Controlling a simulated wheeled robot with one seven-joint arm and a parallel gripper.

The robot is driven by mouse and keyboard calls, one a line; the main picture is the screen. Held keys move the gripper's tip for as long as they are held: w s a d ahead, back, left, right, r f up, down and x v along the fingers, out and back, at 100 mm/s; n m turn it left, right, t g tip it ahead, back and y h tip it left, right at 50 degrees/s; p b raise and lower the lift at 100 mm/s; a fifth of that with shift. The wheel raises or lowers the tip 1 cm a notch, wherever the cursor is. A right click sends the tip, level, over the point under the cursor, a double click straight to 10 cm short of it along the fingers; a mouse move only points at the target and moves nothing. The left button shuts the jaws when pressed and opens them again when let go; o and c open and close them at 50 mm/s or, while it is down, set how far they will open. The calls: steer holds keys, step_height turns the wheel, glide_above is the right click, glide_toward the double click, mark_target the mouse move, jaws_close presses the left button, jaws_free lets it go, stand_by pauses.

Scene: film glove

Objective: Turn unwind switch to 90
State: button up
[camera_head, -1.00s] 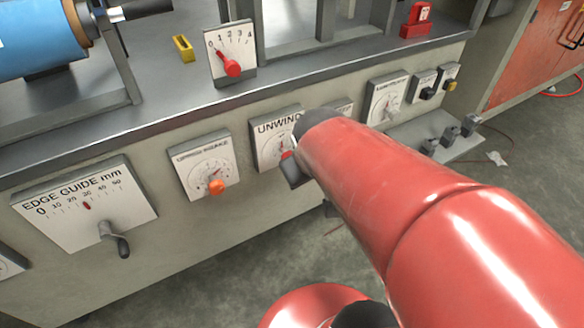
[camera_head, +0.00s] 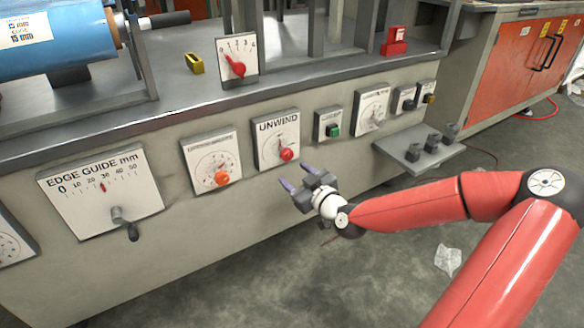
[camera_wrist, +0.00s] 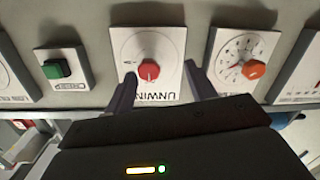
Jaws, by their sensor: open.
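The unwind switch is a red knob (camera_head: 286,154) on a white panel labelled UNWIND (camera_head: 268,137) on the machine's front. My gripper (camera_head: 299,177) is open and empty, just below and a little right of the knob in the head view, apart from it. In the wrist view the panel appears upside down, and the red knob (camera_wrist: 149,70) lies ahead between the two spread fingers (camera_wrist: 158,88). A small dark pointer mark shows on the dial left of the knob there. The dial's numbers are too small to read.
An orange knob (camera_head: 222,178) sits on the panel to the left. A green button (camera_head: 333,130) is on the right. A small shelf (camera_head: 412,160) with grey blocks juts out further right. The edge guide panel (camera_head: 100,195) has a protruding handle. Floor space in front is open.

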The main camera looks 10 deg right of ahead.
mark_target(289, 157)
steer(key=shift+m+t, duration=0.3)
steer(key=shift+t, duration=0.4)
steer(key=w, duration=0.2)
steer(key=w+r, duration=0.1)
steer(key=w, duration=0.4)
steer(key=shift+w+a+r, duration=0.1)
steer(key=shift+a+r, duration=0.2)
steer(key=shift+a, duration=0.1)
steer(key=c, duration=1)
steer(key=shift+o, duration=0.2)
